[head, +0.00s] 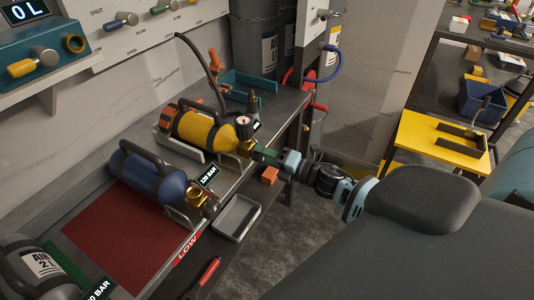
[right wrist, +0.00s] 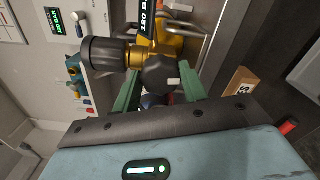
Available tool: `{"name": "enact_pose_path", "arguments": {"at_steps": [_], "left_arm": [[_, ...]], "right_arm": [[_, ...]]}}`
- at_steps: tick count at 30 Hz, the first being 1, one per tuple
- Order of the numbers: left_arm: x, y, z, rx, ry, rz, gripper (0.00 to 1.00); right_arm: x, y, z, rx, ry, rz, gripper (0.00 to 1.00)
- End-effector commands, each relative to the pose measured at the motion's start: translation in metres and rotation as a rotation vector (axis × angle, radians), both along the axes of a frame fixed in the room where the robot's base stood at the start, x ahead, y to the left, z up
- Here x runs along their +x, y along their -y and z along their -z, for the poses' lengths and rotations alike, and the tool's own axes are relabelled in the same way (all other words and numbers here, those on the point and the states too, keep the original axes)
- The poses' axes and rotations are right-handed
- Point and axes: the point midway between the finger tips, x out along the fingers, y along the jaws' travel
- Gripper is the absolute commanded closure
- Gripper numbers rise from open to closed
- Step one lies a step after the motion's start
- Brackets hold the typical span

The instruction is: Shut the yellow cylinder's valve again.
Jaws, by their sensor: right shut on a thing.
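The yellow cylinder (head: 197,130) lies in a cradle on the bench, with black bands, an orange end and a black handle. Its brass valve (head: 243,147) points toward my right arm, with a small round gauge (head: 243,122) above it. My right gripper (head: 262,156) is at the valve end. In the right wrist view, its green fingers (right wrist: 160,92) are shut on the black valve knob (right wrist: 166,73), which carries a white mark. The brass valve body (right wrist: 140,55) shows behind it. The knob is mostly hidden in the head view. My left gripper is not in view.
A blue cylinder (head: 150,174) lies nearer on the bench, beside a 120 BAR sign (head: 208,175). A grey tray (head: 236,217) and an orange block (head: 270,175) are near my right gripper. A dark grey cylinder (head: 38,268) is at the lower left; the red mat (head: 120,240) is bare.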

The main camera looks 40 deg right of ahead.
Motion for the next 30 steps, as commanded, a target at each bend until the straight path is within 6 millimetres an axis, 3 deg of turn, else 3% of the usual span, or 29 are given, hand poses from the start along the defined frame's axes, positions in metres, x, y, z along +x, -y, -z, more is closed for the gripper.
{"name": "enact_pose_path", "arguments": {"at_steps": [30], "left_arm": [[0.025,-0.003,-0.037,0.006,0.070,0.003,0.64]], "right_arm": [[0.000,0.000,0.000,0.892,-0.364,-0.002,0.80]]}}
